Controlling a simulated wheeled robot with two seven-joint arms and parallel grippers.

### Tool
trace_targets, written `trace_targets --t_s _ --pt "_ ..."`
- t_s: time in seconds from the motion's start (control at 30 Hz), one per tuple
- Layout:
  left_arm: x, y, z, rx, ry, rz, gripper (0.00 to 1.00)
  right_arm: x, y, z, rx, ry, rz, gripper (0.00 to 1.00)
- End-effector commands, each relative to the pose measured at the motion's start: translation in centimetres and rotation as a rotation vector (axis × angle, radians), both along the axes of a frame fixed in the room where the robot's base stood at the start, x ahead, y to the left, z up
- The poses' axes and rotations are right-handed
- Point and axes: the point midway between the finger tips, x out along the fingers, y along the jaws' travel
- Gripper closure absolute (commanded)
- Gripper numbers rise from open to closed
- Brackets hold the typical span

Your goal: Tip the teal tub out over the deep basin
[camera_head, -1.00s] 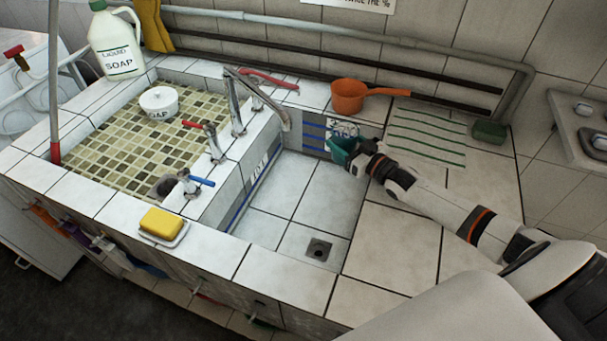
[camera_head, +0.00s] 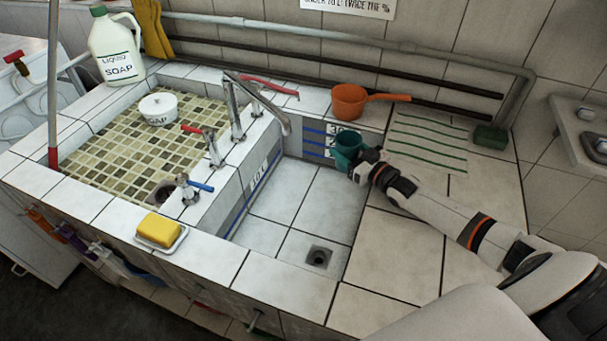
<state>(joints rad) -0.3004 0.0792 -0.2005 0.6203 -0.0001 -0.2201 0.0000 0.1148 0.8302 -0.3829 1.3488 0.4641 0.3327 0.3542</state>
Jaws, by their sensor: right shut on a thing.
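The teal tub (camera_head: 346,149) is at the back right of the deep basin (camera_head: 310,215), over the corner by the blue-striped wall. My right gripper (camera_head: 361,162) is shut on the tub from its right side. The tub looks close to upright, with its dark opening facing up. I cannot see what is in it. The basin floor is bare white tile with a square drain (camera_head: 318,257). My left gripper is not in view.
An orange dipper (camera_head: 349,102) stands on the ledge behind the tub. A tap spout (camera_head: 262,106) reaches over the basin's left side. The mosaic basin (camera_head: 110,145) holds a white soap bowl (camera_head: 158,108). Yellow soap (camera_head: 159,230) sits on the front rim.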

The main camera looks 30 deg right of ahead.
Motion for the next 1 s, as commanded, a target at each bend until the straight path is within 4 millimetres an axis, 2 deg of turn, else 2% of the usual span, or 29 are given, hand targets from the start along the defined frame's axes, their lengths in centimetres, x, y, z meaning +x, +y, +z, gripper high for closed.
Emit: trace_targets --t_s 0.47,0.83,1.0 --pt "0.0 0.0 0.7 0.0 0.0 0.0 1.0 0.1 0.8 -0.3 -0.122 0.012 -0.002 0.67" --pt "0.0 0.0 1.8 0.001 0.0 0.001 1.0 0.3 2.2 -1.0 -0.309 0.036 -0.002 0.67" --pt "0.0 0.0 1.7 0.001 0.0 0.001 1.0 0.3 2.3 -1.3 -0.34 0.04 -0.003 0.67"
